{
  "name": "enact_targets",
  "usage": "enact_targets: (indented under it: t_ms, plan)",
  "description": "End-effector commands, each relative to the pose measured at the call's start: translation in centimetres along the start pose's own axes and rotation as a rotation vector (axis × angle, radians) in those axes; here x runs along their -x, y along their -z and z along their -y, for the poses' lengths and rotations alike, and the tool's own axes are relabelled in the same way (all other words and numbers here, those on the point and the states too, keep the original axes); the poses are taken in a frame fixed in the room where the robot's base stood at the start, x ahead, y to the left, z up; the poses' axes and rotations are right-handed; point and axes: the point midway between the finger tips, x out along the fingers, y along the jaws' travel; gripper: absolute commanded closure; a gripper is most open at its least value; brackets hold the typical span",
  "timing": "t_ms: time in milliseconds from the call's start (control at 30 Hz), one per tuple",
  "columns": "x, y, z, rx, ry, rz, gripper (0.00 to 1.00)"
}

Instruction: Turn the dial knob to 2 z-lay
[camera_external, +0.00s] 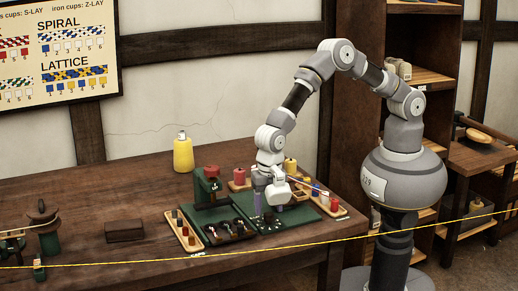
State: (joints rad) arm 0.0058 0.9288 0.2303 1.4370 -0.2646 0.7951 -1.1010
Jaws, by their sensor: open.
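My gripper (270,206) points down over the green work board (300,219) on the bench. Its jaws are open, and I see nothing held between them. A dark green device (208,188) with a red top and a small pale label stands upright just left of my gripper. I cannot make out the dial knob or its markings for certain at this size. My gripper and wrist hide part of the board behind them.
A tray (171,219) with small coloured pieces lies left of the board, and a dark tray with dark cups in front. A yellow bottle (183,154) stands behind. A brown block (124,231) lies left on the wooden bench. A yellow rope (120,265) crosses the foreground.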

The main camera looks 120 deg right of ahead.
Motion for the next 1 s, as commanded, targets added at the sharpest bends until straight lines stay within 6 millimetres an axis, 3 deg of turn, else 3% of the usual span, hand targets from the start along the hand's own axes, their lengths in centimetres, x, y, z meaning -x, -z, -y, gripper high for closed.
enact_targets:
  t_ms: [100, 367, 600, 633, 1000]
  plan:
    - [-1.77, 0.04, -0.02, 0.0, -0.001, 0.0, 0.41]
    - [-1.93, 0.04, -0.05, -0.001, -0.002, -0.001, 0.41]
    - [-1.91, 0.04, -0.06, -0.001, -0.002, -0.001, 0.94]
    - [-1.91, 0.04, -0.06, -0.001, -0.002, -0.001, 0.97]
    - [-1.82, 0.09, -0.06, -0.066, -0.003, 0.0, 0.97]
